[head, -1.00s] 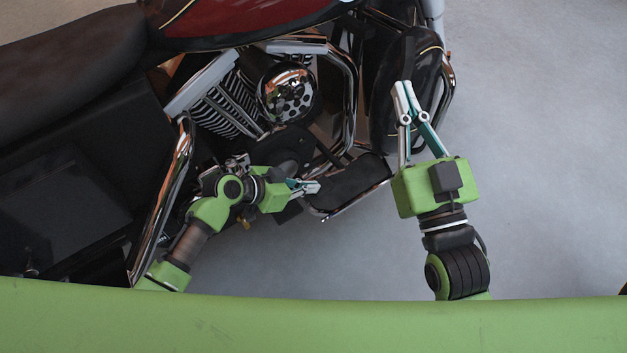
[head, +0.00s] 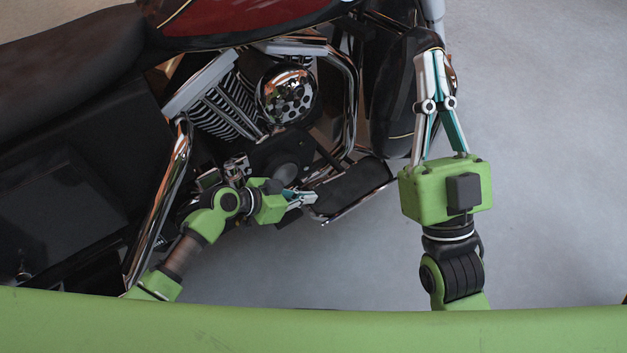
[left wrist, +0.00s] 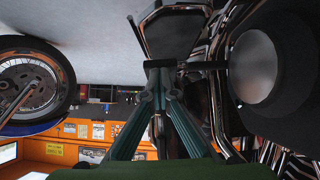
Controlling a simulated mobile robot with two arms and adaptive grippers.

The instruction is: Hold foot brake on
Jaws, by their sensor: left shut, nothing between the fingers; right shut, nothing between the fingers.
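The motorcycle's foot area shows at the centre of the head view, with a dark footboard (head: 350,188) along its near side. My left gripper (head: 308,198) is shut and empty at the left end of the footboard. In the left wrist view its fingertips (left wrist: 162,68) meet in front of a short dark bar (left wrist: 200,65), which may be the foot brake pedal. I cannot tell whether they touch it. The pedal is not clearly seen in the head view. My right gripper (head: 431,55) is shut and empty, raised over the front wheel's side.
The chrome exhaust pipe (head: 350,95) and round chrome engine cover (head: 287,95) rise behind the footboard. A chrome bar (head: 165,205) slants beside my left arm. The grey floor (head: 550,150) on the right is clear.

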